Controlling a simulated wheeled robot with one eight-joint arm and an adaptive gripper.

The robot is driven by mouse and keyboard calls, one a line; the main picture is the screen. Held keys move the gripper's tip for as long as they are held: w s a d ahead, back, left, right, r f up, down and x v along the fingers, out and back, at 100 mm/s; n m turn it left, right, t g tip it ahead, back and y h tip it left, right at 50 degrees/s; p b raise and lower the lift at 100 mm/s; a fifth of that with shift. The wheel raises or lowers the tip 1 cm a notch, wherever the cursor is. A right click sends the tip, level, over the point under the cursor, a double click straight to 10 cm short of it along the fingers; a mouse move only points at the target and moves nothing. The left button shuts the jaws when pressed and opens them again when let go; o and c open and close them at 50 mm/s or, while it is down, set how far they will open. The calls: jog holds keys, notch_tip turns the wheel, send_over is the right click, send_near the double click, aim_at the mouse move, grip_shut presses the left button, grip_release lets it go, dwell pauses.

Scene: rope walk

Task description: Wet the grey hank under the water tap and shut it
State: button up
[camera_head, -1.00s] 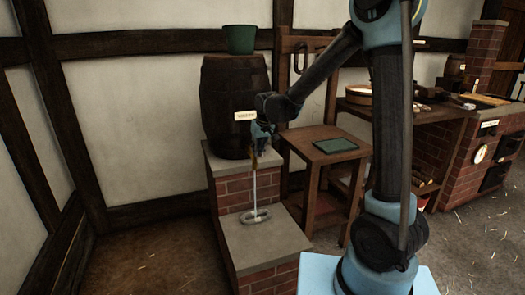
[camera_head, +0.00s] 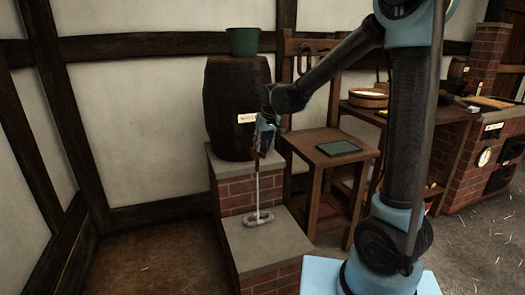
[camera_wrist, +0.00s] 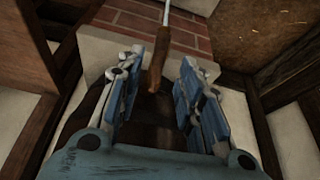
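The grey hank (camera_head: 258,218) lies as a loop on the low stone-topped step. A thin pale stream of water (camera_head: 257,187) runs from the tap (camera_head: 255,158) down onto it. The brown tap also shows in the wrist view (camera_wrist: 158,58), with the stream (camera_wrist: 167,14) beyond it. The dark barrel (camera_head: 237,90) with a pale label stands behind. My gripper (camera_head: 264,138) is right at the tap, against the barrel's front. In the wrist view my gripper (camera_wrist: 162,72) has its fingers apart, one on each side of the tap, with gaps showing. The hank is out of the wrist view.
A green bucket (camera_head: 243,41) stands on the barrel. A wooden stand (camera_head: 333,160) with a green pad (camera_head: 338,148) is close to the right. A bench (camera_head: 440,115) with a round wooden tub (camera_head: 368,98) and a brick stove are farther right. The floor at left is clear.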

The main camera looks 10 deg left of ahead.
jog(key=v, duration=0.7)
jog(key=shift+d, duration=0.1)
jog(key=s+d+f+m+h, duration=0.1)
jog(key=s+d, duration=0.2)
jog(key=d, duration=0.6)
jog(key=s+d+m, duration=0.1)
jog(key=s+d, duration=0.3)
jog(key=d, duration=0.4)
jog(key=s+d+f+m+h, duration=0.1)
jog(key=s+d+m, duration=0.15)
jog(key=d, duration=0.65)
jog(key=s+d+f+m, duration=0.1)
jog(key=s+d+f, duration=0.4)
jog(key=s, duration=0.3)
jog(key=s+d+f+m+g, duration=0.1)
jog(key=s+d+f, duration=0.5)
jog(key=s+d, duration=0.2)
jog(key=shift+s+d+m+h, duration=0.2)
jog(key=shift+s+m+h, duration=0.15)
jog(key=shift+s, duration=0.4)
jog(key=shift+w+r, duration=0.1)
jog(key=shift+r, duration=0.05)
